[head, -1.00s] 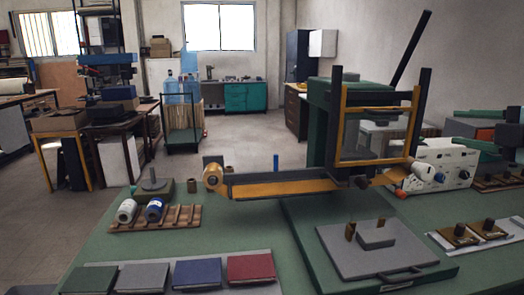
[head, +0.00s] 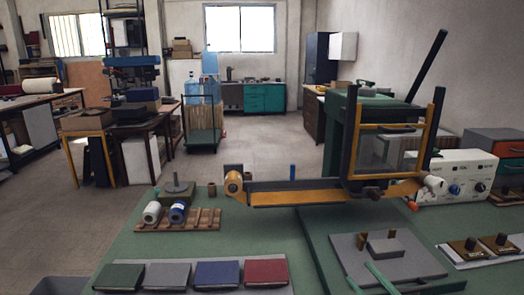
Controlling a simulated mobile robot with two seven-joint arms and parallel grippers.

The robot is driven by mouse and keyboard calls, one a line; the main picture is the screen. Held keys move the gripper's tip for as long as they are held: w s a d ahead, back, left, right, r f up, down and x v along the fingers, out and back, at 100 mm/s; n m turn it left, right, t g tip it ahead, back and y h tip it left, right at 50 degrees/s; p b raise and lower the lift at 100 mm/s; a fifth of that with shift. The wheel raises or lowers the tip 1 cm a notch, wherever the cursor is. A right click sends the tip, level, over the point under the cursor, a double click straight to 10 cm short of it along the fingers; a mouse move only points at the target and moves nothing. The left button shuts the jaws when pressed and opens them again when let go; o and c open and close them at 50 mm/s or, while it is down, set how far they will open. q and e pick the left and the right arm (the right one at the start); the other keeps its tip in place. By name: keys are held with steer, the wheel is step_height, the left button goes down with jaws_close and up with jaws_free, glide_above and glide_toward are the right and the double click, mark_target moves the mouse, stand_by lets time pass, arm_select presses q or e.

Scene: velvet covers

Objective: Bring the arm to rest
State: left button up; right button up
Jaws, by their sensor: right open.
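My right gripper (head: 359,273) shows at the bottom edge of the head view as two slim green fingers, spread apart with nothing between them. It is in front of the grey plate (head: 419,263) of the press and overlaps its near left part in the picture. Whether it touches the plate I cannot tell. The rest of this arm is below the frame. My left gripper and arm are not in view.
The green press (head: 402,110) with its upright lever stands on the green bench (head: 225,228). A yellow-edged arm (head: 295,195) reaches left from it. Four-coloured covers, including a red cover (head: 266,271), lie front left. A white control box (head: 455,177) stands right.

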steer(key=s+f+m+g+h+p, duration=0.15)
steer(key=s+f+m+h, duration=0.3)
steer(key=f, duration=0.45)
steer(key=s+f+m+g+h, duration=0.25)
steer(key=s+f+m, duration=0.2)
steer(key=f, duration=0.45)
steer(key=s+a+f+m+g, duration=0.1)
steer(key=s+a+f+g, duration=0.3)
steer(key=s+f, duration=0.6)
steer(key=s+g+p, duration=0.1)
steer(key=s, duration=0.1)
steer(key=shift+s+a, duration=0.15)
steer(key=shift+s, duration=0.2)
